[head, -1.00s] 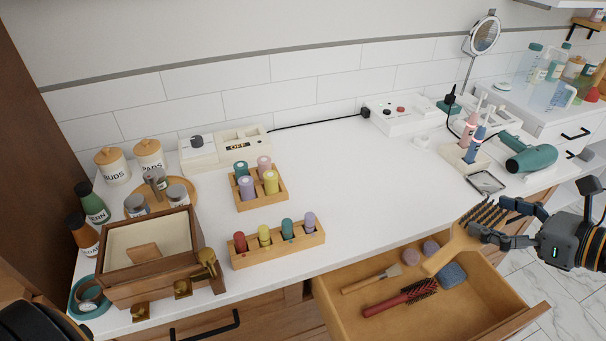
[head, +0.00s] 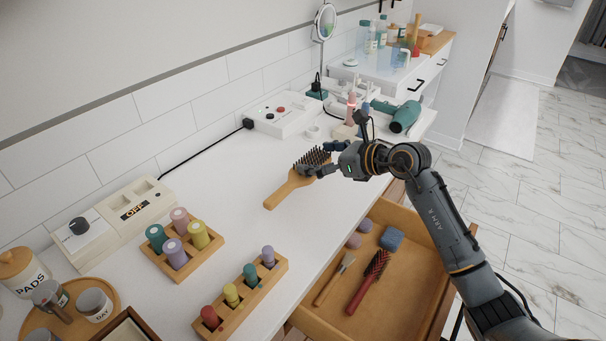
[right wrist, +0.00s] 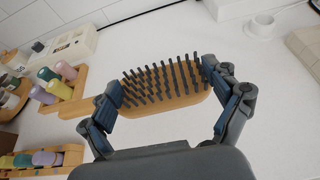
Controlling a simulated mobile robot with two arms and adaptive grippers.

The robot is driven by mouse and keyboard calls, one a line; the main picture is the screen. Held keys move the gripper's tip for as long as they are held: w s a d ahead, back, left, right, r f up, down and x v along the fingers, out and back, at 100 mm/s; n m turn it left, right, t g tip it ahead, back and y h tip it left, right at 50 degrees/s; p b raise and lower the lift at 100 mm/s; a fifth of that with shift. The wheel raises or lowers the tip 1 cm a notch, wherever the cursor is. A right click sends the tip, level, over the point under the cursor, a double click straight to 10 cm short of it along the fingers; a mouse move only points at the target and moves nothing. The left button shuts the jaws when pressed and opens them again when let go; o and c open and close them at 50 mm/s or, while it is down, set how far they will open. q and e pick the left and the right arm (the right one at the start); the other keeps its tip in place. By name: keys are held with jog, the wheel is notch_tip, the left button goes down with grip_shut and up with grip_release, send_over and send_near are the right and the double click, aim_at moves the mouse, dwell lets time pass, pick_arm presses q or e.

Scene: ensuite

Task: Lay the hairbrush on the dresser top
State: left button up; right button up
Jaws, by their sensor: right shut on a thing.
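The wooden hairbrush (head: 285,189) with dark bristles is over the white dresser top (head: 232,179), bristles facing up, its handle pointing to the lower left. My right gripper (head: 322,171) is shut on the brush head. In the right wrist view the two fingers (right wrist: 170,100) hold the hairbrush (right wrist: 178,101) at both ends of its bristled head. I cannot tell whether the brush touches the surface or hangs just above it. My left gripper is not in view.
The open drawer (head: 408,292) holds a red brush (head: 368,283), a small wooden-handled brush (head: 334,279) and sponges. Wooden racks of coloured rollers (head: 241,297) stand at front left. A white box with knobs (head: 285,115) and a teal hairdryer (head: 405,116) are behind. The middle of the top is clear.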

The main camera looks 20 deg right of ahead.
send_over(306, 188)
notch_tip(306, 188, down, 5)
jog(key=shift+d+f, duration=0.1)
jog(key=shift+f, duration=0.1)
notch_tip(306, 188, down, 2)
jog(key=shift+w+f, duration=0.1)
jog(key=shift+f, duration=0.55)
jog(key=shift+f, duration=0.1)
jog(key=shift+f, duration=0.15)
jog(key=o, duration=0.9)
jog(key=shift+o, duration=0.2)
